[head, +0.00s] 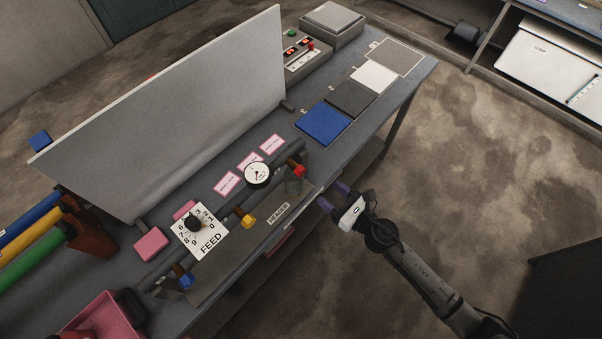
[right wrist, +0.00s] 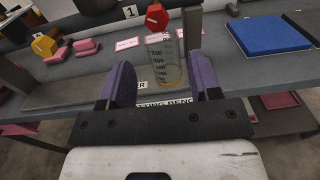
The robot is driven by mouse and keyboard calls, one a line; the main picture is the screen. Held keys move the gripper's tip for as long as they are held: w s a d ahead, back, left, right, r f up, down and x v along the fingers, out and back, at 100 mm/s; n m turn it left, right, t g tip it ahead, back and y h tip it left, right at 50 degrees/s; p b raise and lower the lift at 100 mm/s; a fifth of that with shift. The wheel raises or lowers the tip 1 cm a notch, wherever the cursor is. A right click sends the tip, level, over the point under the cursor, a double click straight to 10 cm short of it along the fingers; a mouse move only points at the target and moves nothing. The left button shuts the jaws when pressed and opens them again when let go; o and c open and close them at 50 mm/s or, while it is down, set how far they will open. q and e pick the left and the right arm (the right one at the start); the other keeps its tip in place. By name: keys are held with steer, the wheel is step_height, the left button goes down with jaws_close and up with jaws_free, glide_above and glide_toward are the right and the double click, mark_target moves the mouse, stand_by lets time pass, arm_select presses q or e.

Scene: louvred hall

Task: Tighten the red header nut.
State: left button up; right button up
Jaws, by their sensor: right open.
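The red header nut (head: 299,171) sits at the right end of the dark header pipe on the bench. In the right wrist view the hexagonal red nut (right wrist: 157,17) shows above and beyond my fingers. My right gripper (head: 333,196) is open and empty, off the bench's front edge, to the right of the nut and apart from it. Its two purple fingers (right wrist: 163,80) stand apart in the right wrist view. A clear graduated beaker (right wrist: 167,62) stands just below the nut, seen between the fingers. My left gripper is not in view.
A yellow nut (head: 248,221) and a blue nut (head: 186,281) sit further left along the header. A round gauge (head: 257,173) and a FEED dial (head: 193,223) stand behind it. A grey panel (head: 180,110) rises at the back. The blue mat (head: 323,124) is bare.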

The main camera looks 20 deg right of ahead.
mark_target(303, 173)
steer(key=shift+y, duration=0.3)
steer(key=p+x, duration=0.1)
steer(key=x, duration=0.8)
steer(key=shift+w+a, duration=0.15)
steer(key=shift+w+a, duration=0.2)
steer(key=shift+w, duration=0.15)
jaws_close()
stand_by(0.4)
